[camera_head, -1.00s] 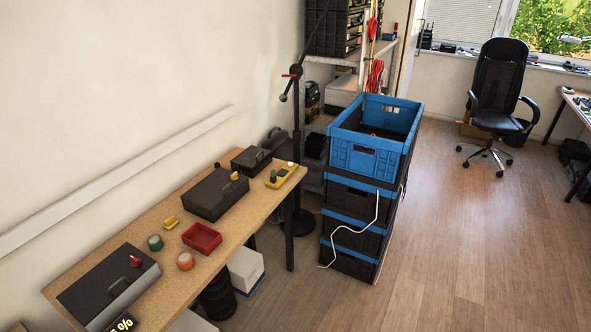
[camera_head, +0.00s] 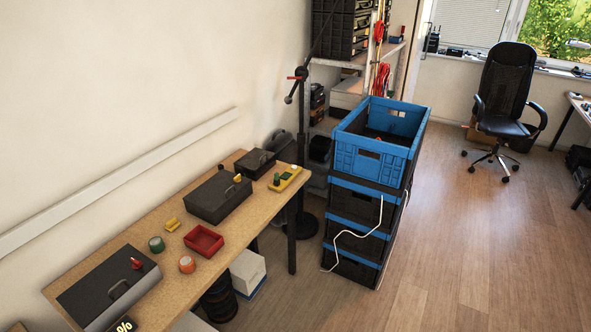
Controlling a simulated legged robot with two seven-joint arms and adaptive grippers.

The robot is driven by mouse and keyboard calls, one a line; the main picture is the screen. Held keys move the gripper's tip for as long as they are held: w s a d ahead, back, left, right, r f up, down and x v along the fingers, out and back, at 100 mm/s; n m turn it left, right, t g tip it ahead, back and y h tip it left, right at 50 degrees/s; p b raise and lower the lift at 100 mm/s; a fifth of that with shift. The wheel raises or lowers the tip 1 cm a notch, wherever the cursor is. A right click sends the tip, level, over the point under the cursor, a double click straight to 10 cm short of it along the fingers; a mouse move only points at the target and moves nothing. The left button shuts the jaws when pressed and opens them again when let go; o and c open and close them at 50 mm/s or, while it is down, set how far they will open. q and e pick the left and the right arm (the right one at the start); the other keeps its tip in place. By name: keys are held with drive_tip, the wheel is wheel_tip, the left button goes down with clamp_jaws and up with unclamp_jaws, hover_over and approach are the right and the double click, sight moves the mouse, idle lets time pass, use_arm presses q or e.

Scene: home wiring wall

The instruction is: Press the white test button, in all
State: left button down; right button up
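A yellow box (camera_head: 284,179) lies at the far right end of the wooden workbench. It carries a dark green knob (camera_head: 276,180) and a small pale spot (camera_head: 294,168) at its far end, which may be the white test button; it is too small to be sure. Neither of my grippers shows in the head view.
The workbench (camera_head: 228,246) also holds dark cases (camera_head: 218,196), a red tray (camera_head: 203,241), tape rolls (camera_head: 187,264) and a grey toolbox (camera_head: 103,287). Stacked crates (camera_head: 371,150) stand right of it. Open wooden floor (camera_head: 470,255) lies further right.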

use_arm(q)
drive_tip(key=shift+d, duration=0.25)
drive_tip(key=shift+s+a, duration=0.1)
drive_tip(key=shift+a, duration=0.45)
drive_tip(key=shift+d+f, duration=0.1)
